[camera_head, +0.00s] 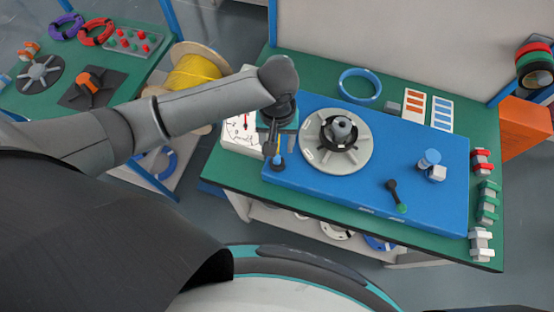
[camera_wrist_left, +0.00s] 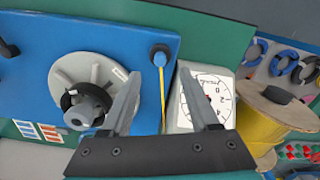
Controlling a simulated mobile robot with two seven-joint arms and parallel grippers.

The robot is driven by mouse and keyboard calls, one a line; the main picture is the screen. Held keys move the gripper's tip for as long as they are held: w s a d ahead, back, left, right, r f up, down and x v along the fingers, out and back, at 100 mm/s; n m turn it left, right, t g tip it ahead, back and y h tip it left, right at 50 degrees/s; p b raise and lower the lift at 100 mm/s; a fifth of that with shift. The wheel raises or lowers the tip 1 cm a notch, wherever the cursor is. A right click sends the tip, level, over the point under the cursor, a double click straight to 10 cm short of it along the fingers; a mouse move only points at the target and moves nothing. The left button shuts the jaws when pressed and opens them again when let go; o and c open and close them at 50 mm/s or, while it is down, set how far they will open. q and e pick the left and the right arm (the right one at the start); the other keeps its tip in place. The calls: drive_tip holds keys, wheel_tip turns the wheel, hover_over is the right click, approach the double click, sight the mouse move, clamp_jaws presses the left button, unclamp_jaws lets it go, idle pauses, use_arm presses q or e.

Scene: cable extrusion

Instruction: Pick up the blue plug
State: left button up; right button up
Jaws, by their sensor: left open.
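The blue plug (camera_head: 277,161) stands at the left end of the blue board (camera_head: 330,185), with a dark collar around its blue tip. It also shows in the left wrist view (camera_wrist_left: 160,52), with a thin yellow strip below it. My left gripper (camera_head: 279,142) is over the left end of the board, right by the plug. In the left wrist view the left gripper (camera_wrist_left: 158,76) is open, with the plug in line with the gap between its fingertips. I cannot tell whether a finger touches it. My right gripper is not in view.
A grey spoked disc (camera_head: 361,160) with a dark hub sits on the board beside the gripper. A white dial box (camera_head: 240,125) is close on the other side. A blue cylinder (camera_head: 429,158) and a black, green-tipped piece (camera_head: 397,196) lie farther right.

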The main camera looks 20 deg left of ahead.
sight(277, 158)
use_arm(q)
wheel_tip(277, 158, down, 6)
drive_tip(key=shift+f+b, duration=0.25)
drive_tip(key=shift+b, duration=0.4)
clamp_jaws()
idle(0.3)
